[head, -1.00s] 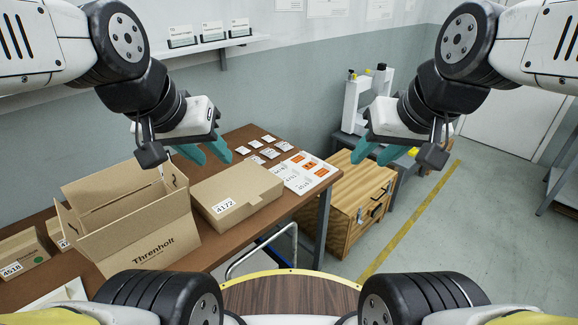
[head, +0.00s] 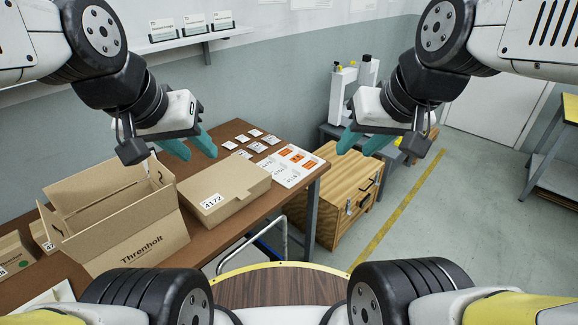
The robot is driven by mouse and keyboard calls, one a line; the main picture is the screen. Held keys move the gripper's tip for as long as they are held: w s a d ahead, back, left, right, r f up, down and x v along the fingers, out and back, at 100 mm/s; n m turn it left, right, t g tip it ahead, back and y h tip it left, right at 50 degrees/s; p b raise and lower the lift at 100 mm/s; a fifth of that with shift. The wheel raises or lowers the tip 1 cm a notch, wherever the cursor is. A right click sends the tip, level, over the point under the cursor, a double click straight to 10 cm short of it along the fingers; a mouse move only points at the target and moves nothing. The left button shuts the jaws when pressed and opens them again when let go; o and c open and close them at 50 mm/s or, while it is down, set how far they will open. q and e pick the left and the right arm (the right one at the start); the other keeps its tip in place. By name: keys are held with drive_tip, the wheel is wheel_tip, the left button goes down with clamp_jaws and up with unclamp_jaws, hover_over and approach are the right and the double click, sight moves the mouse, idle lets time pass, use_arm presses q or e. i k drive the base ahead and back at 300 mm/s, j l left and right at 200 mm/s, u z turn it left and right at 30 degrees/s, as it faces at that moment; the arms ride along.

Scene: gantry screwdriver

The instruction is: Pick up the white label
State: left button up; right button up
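Several small white labels (head: 255,133) lie flat at the back of the brown table, behind the closed carton. A sheet (head: 283,175) with white and orange labels lies to their right, near the table's end. Another white label (head: 212,201), printed 4172, is on the closed carton (head: 240,190). Which one the task means, I cannot tell. My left gripper (head: 196,150) has its teal fingers apart and empty, in the air near the loose labels and apart from them. My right gripper (head: 358,148) is also open and empty, in the air to the right of the table.
An open carton (head: 150,238) marked Threnholt stands on the table (head: 232,238) at the left, with smaller boxes (head: 12,255) beside it. A wooden crate (head: 335,200) stands on the floor right of the table. A wall shelf (head: 190,38) holds small cards.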

sight(280, 169)
drive_tip(key=i+l+u, duration=0.4)
drive_tip(key=i+l, duration=0.45)
